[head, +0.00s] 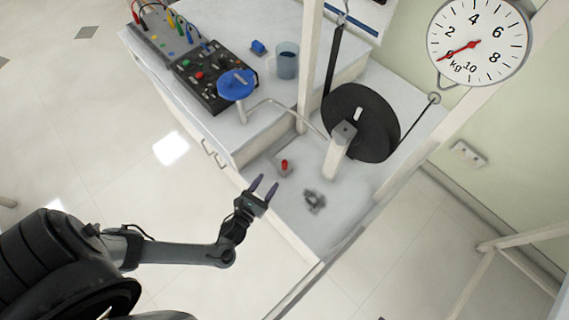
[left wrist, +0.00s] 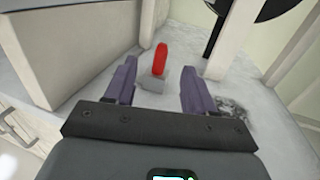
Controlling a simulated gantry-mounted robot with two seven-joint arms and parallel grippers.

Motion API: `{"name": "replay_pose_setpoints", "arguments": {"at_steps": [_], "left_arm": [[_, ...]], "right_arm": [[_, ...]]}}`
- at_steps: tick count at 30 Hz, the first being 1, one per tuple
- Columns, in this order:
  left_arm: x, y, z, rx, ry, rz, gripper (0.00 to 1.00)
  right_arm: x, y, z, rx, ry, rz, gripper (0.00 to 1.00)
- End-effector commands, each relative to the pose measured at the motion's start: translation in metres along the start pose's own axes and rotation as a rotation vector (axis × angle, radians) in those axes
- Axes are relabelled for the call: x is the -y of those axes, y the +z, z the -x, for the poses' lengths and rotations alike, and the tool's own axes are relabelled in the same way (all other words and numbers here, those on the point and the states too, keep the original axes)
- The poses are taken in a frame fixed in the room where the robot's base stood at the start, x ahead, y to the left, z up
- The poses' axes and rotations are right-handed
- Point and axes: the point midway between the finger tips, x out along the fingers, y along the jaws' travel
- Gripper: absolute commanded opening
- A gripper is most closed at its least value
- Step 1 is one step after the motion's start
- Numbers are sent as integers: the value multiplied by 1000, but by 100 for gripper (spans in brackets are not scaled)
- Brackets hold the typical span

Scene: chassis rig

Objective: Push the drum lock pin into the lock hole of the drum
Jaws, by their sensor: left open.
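The drum (head: 361,122) is a large black disc on a grey post at the back right of the bench, with a belt running over it. The red-topped pin (head: 284,165) stands in a small grey block on the bench, left of the post. In the left wrist view the red pin (left wrist: 160,59) shows upright between and beyond my fingers. My left gripper (head: 265,189) is open and empty, just in front of the pin and apart from it. I cannot make out the lock hole. My right gripper is not in view.
A crank with a blue disc handle (head: 235,84) reaches across the bench left of the drum. A dial scale (head: 478,42) hangs at upper right. A control box (head: 212,77) and a blue cup (head: 287,60) stand behind.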

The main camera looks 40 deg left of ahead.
Motion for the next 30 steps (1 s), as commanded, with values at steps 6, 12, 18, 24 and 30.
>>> {"name": "replay_pose_setpoints", "arguments": {"at_steps": [6,12,18,24,30], "left_arm": [[0,-1,-30,1,2,1,54],[0,-2,-40,-2,1,3,54],[4,-5,-60,0,2,5,54],[5,-6,-83,-2,2,4,54],[5,-4,-91,-3,1,4,54]], "right_arm": [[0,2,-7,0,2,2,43],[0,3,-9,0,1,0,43],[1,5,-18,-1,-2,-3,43],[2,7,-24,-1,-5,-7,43],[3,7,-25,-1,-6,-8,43]]}}
